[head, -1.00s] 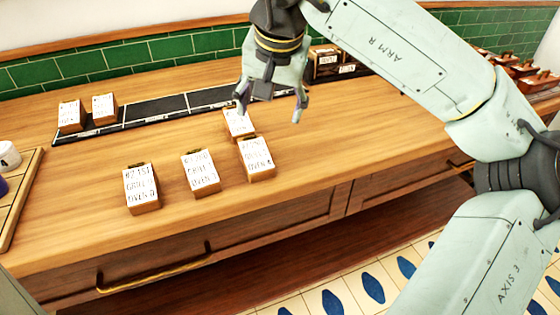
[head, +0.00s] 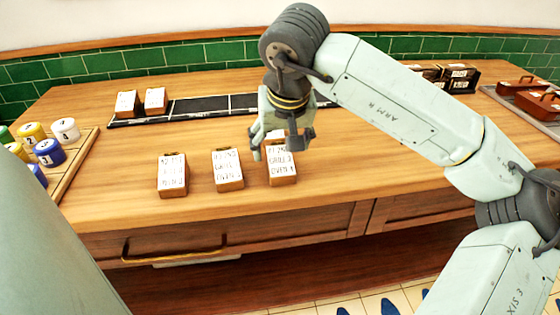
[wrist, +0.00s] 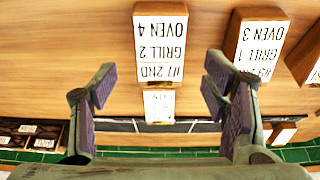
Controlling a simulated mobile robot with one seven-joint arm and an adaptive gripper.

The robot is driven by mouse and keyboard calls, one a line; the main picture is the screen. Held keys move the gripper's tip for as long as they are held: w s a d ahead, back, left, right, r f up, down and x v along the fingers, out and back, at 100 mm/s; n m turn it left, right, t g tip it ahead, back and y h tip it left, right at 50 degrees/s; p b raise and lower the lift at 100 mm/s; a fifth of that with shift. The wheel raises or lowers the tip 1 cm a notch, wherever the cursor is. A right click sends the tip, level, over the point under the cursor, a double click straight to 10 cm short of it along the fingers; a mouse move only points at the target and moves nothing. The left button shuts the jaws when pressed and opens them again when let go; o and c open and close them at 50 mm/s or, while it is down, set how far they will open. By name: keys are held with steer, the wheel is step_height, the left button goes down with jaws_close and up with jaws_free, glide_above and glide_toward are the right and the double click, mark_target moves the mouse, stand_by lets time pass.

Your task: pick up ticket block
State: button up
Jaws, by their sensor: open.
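Several wooden ticket blocks with white printed faces are on the counter. Three form a front row: a left block (head: 172,175), a middle block (head: 228,170) and a right block (head: 283,170). The right block, reading "GRILL 2 OVEN 4", shows in the wrist view (wrist: 160,45), with the middle one (wrist: 257,45) beside it. A further block (wrist: 158,104) lies behind the right block, mostly hidden by my gripper in the head view. My gripper (head: 277,146) is open and empty above these two. In the wrist view its fingers (wrist: 160,80) stand wide apart, either side of them.
A black rail (head: 200,106) runs along the back, with two blocks (head: 141,101) at its left end. A tray (head: 72,175) of coloured pots is left, dark boxes (head: 455,76) back right, a tray (head: 520,105) far right. The front counter strip is clear.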

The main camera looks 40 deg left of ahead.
mark_target(280, 156)
steer(key=shift+p+x, duration=0.7)
steer(key=shift+x, duration=1.65)
steer(key=shift+c, duration=0.5)
steer(key=c, duration=1.2)
